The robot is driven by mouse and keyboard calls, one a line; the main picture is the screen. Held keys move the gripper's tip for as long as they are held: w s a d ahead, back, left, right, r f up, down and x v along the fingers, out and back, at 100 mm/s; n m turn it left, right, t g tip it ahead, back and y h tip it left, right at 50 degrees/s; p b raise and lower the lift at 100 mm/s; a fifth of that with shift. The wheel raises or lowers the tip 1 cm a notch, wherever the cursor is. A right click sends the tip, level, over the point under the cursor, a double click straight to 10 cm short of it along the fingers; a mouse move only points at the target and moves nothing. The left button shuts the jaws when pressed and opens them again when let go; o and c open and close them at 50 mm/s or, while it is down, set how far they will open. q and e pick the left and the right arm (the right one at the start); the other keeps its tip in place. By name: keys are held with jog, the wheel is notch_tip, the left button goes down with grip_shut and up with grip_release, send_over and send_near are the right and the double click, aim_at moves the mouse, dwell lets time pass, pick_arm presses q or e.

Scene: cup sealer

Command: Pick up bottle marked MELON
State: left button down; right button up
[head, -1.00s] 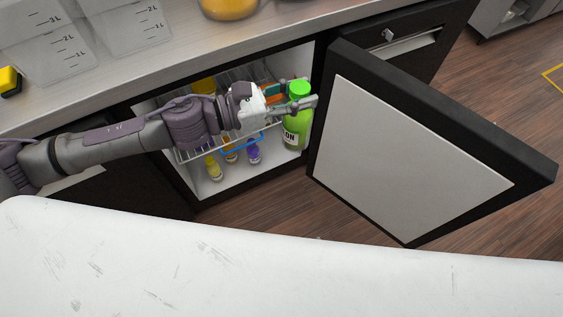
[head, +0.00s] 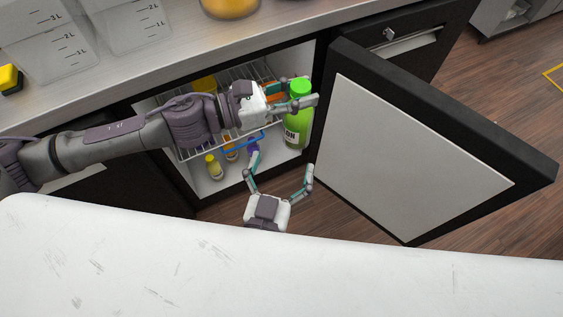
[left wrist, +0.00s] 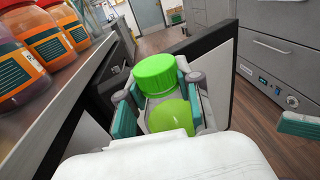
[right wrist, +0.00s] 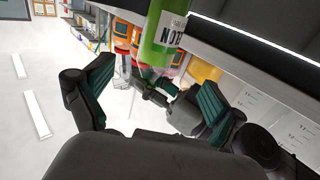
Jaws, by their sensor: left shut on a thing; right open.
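The green bottle (head: 297,128) stands upright at the right side of the open cabinet. Its white label shows only the letters "ON" in the head view. My left gripper (head: 303,91) is shut around the top of the bottle, just below the bright green cap. The cap (left wrist: 157,74) sits between the two fingers in the left wrist view. My right gripper (head: 281,163) is open and empty, below and in front of the bottle. In the right wrist view the bottle (right wrist: 163,38) is beyond the open fingers, with its label partly cut off.
The wire shelf (head: 192,152) and several small bottles, one yellow (head: 214,167), are inside the cabinet. The open cabinet door (head: 410,150) stands close on the right. A white surface (head: 250,275) fills the foreground. Jars (left wrist: 62,33) show at the left in the left wrist view.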

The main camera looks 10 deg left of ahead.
aim_at(297, 115)
jog(key=w, duration=0.4)
jog(key=w+d, duration=0.1)
jog(key=w, duration=0.6)
jog(key=shift+w+d, duration=0.25)
jog(key=shift+w, duration=0.15)
jog(key=c, duration=1.4)
pick_arm(q)
jog(key=c, duration=0.9)
grip_release()
pick_arm(e)
jog(key=shift+r, duration=0.1)
jog(key=shift+c, duration=0.9)
pick_arm(q)
jog(key=shift+o, duration=0.9)
jog(key=shift+a, duration=0.1)
